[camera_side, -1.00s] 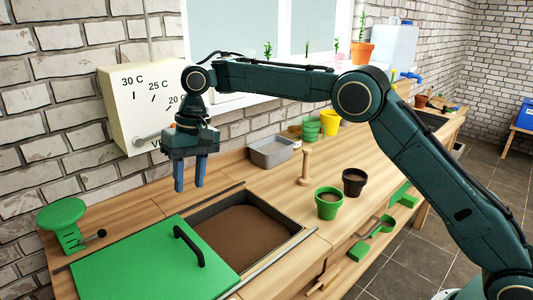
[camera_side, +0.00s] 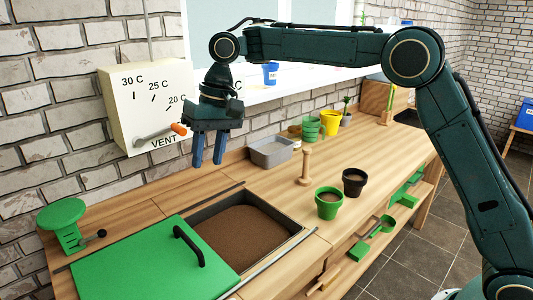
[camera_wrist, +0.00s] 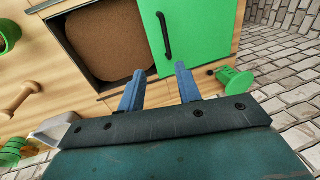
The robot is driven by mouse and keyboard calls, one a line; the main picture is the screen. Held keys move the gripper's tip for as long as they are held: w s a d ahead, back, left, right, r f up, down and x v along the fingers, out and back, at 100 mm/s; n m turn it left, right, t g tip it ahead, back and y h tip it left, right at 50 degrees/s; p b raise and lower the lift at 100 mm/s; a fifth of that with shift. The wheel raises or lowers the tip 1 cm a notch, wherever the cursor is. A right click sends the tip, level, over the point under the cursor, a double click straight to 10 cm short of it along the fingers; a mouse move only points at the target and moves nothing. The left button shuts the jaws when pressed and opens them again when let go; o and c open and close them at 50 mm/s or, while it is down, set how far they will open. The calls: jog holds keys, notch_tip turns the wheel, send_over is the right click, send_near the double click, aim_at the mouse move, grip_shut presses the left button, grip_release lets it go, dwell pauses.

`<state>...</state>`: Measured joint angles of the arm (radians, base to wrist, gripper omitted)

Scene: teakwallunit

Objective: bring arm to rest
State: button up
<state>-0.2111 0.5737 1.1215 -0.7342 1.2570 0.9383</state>
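My gripper (camera_side: 208,149) hangs above the wooden bench (camera_side: 165,196), fingers pointing down, in the side view. Its two blue fingers stand apart with nothing between them. In the wrist view my gripper (camera_wrist: 158,88) also shows its fingers apart and empty, over the bench near the soil bin (camera_wrist: 100,45) and its green lid (camera_wrist: 205,30). My arm arches up and to the right from it.
A vent dial box with an orange-tipped lever (camera_side: 178,129) is on the wall just left of my gripper. A grey tray (camera_side: 271,152), a wooden tamper (camera_side: 305,168), a green pot (camera_side: 329,202), a black pot (camera_side: 354,181) and a green press (camera_side: 64,222) stand on the bench.

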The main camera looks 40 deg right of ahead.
jog(key=s+d+r+t, duration=0.1)
jog(key=s+d+r, duration=0.35)
jog(key=s, duration=0.35)
jog(key=s+d+r+t, duration=0.1)
jog(key=s+d+r, duration=0.2)
jog(key=s+d, duration=0.3)
jog(key=s+d+f+t+h, duration=0.1)
jog(key=s+d+f, duration=0.3)
jog(key=s, duration=0.6)
jog(key=s+d+f+t+h, duration=0.1)
jog(key=s+d+f, duration=0.3)
jog(key=s, duration=0.5)
jog(key=shift+s+d+t, duration=0.35)
jog(key=shift+d+t, duration=0.05)
jog(key=shift+d, duration=0.05)
